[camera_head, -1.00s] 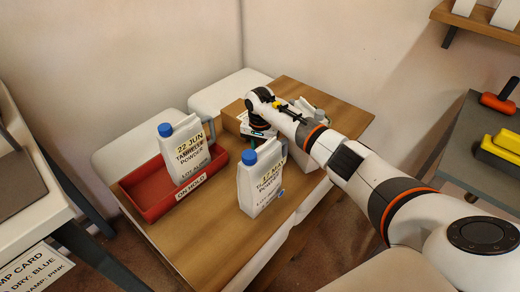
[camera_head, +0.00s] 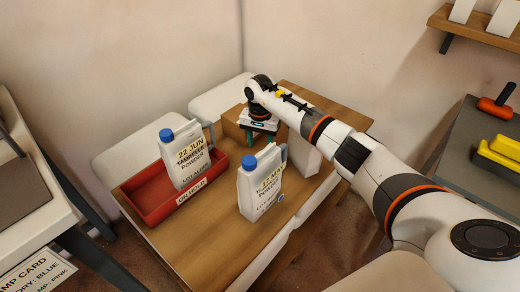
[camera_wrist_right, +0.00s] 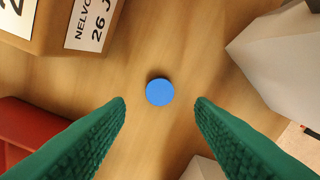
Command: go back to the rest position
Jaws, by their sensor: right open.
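My right gripper (camera_head: 256,137) is open and empty above the wooden table (camera_head: 190,245), next to a cardboard box (camera_head: 232,124). In the right wrist view its green fingers (camera_wrist_right: 161,102) are spread apart. A blue disc (camera_wrist_right: 159,92) shows between the fingertips, seemingly on the table below; I cannot tell what it is. My left gripper is not in view.
A red tray (camera_head: 146,201) marked ON HOLD holds a white jug (camera_head: 187,158) with a blue cap. Another white jug (camera_head: 258,190) stands on the table in front of my right gripper. A grey worktop with yellow blocks (camera_head: 502,152) is at right.

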